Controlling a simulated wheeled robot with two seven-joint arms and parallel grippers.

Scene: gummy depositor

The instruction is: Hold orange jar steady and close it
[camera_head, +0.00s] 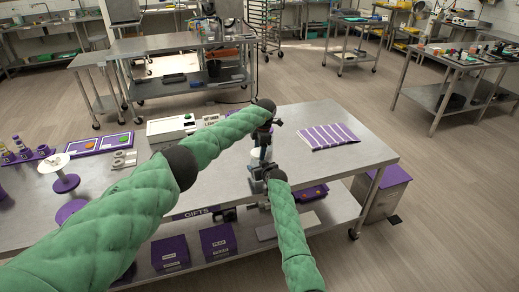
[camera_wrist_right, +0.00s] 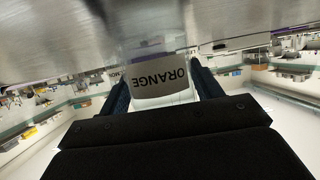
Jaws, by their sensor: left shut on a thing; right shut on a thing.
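The orange jar is mostly hidden by my grippers in the head view; a small pale part of it (camera_head: 256,153) shows between them. In the right wrist view the jar (camera_wrist_right: 160,75) is clear-walled, with an upside-down label reading ORANGE. My right gripper (camera_head: 260,169) is shut around the jar's body, with a dark finger on each side of it in the wrist view. My left gripper (camera_head: 263,138) is just above the right one, at the jar's top. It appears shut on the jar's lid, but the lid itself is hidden.
The steel table (camera_head: 360,155) has free room to the right of the grippers. A purple-and-white striped mat (camera_head: 328,137) lies at its back right. A white device (camera_head: 172,127), a purple tray (camera_head: 100,144) and a purple-and-white stand (camera_head: 66,181) are on the left.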

